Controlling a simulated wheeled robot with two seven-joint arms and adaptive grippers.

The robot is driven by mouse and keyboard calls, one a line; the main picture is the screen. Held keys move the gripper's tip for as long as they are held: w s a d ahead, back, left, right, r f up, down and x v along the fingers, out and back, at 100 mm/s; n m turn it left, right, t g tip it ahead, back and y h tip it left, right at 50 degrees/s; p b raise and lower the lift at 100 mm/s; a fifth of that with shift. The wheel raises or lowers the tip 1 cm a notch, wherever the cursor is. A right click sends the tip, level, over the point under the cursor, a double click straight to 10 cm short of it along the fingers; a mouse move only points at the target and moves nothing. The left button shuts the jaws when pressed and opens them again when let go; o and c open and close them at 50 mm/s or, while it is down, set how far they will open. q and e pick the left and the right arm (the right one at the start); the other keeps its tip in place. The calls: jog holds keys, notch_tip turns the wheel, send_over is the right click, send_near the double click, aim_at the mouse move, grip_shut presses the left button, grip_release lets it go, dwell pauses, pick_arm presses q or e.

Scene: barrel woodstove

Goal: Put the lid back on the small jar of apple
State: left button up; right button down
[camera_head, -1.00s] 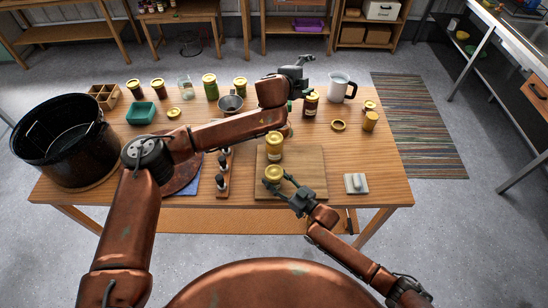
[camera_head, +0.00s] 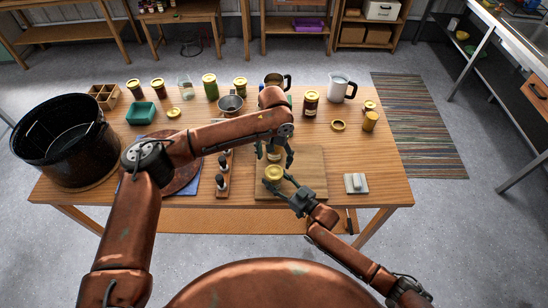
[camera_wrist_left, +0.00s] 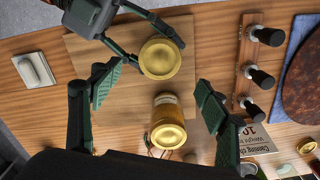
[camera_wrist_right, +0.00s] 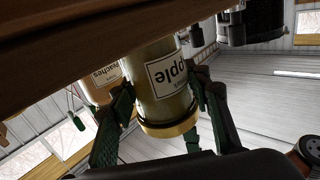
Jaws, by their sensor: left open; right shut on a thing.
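My right gripper (camera_head: 285,183) is shut on the apple jar (camera_wrist_right: 163,85), whose label reads "apple". The jar stands upright at the board's front edge and shows a gold top (camera_head: 274,173), also seen in the left wrist view (camera_wrist_left: 160,58). A second gold-topped jar (camera_wrist_left: 168,128), with a "peaches" label (camera_wrist_right: 104,78), stands just behind it on the wooden board (camera_head: 308,180). My left gripper (camera_wrist_left: 158,92) is open above that second jar, its fingers spread on either side without visible contact. A gold ring (camera_head: 338,125) and a gold lid (camera_head: 173,113) lie on the table.
A black pot (camera_head: 60,145) stands at the left. A white block (camera_head: 356,183) lies at the right.

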aim_at(274, 172)
pick_arm(q)
jog(key=shift+f, duration=4)
pick_arm(e)
jog(key=shift+r, duration=0.1)
pick_arm(q)
jog(key=shift+c, duration=0.4)
jog(key=shift+w, duration=0.1)
jog(key=c, duration=1.2)
jog(key=shift+o, duration=0.2)
jog(key=m, duration=1.1)
jog(key=shift+m, duration=0.3)
jog(key=o, duration=1.4)
notch_tip(274, 172, up, 12)
jog(key=shift+f, duration=0.1)
